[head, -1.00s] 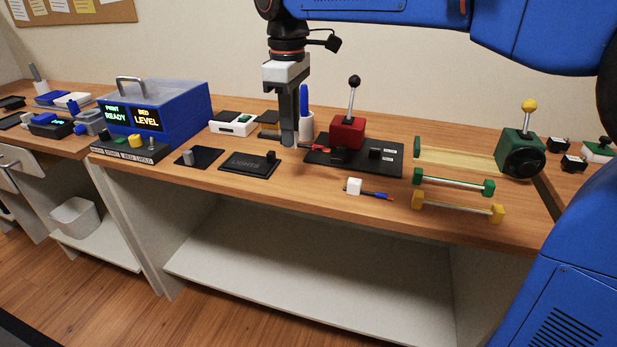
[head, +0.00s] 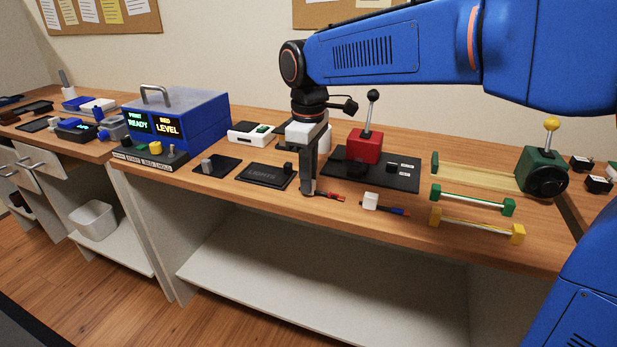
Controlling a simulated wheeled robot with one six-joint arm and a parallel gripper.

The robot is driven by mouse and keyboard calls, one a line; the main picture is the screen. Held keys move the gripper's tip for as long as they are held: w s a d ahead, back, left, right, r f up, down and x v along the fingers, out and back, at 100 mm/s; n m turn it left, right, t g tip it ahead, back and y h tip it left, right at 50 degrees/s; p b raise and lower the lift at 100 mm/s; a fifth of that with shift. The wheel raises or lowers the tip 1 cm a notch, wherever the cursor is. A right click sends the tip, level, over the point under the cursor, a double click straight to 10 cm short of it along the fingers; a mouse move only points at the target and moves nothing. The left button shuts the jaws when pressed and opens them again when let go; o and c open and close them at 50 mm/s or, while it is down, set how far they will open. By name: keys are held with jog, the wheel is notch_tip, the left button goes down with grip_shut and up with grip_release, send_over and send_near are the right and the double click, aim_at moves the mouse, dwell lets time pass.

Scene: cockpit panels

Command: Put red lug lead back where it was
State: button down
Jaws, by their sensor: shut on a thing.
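The red lug lead (head: 329,196) sticks out to the right from my gripper's fingertips (head: 308,190). My gripper points down and is shut on the lead's left end, which the fingers hide. It is low near the table's front edge, left of and in front of the black base plate (head: 405,180) with the red lever box (head: 366,147). I cannot tell whether the lead touches the table.
The black LIGHTS panel (head: 262,176) is just left of my gripper. A blue printer box (head: 190,125) stands further left. Green (head: 472,200) and yellow (head: 475,224) barred handles and a green lever box (head: 541,170) are at the right. A narrow bare strip runs along the table's front edge.

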jog(key=c, duration=1.7)
grip_release()
jog(key=shift+f, duration=0.1)
jog(key=shift+o, duration=0.2)
notch_tip(320, 180, up, 12)
